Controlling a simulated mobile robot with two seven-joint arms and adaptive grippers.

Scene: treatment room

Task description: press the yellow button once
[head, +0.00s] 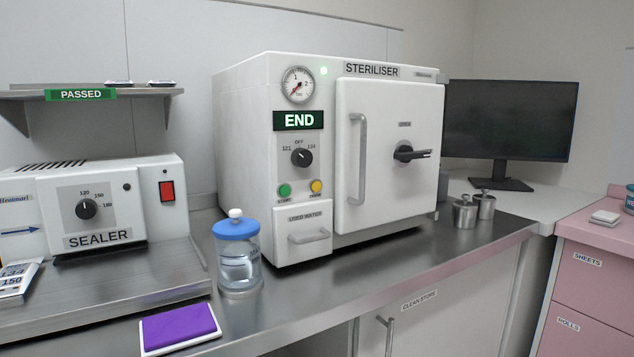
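The yellow button (316,186) is on the front panel of the white steriliser (240,130), low and to the right of a green button (284,190). It sits below the black selector knob (302,157) and above the used water drawer (309,238). The steriliser door (375,150) appears shut. Neither of my grippers shows in the head view.
A blue-lidded jar (238,268) stands in front of the steriliser's left corner. A purple pad (180,327) lies near the counter's front edge. The sealer (100,205) is at left. Two metal canisters (465,214) and a monitor (508,120) are at right.

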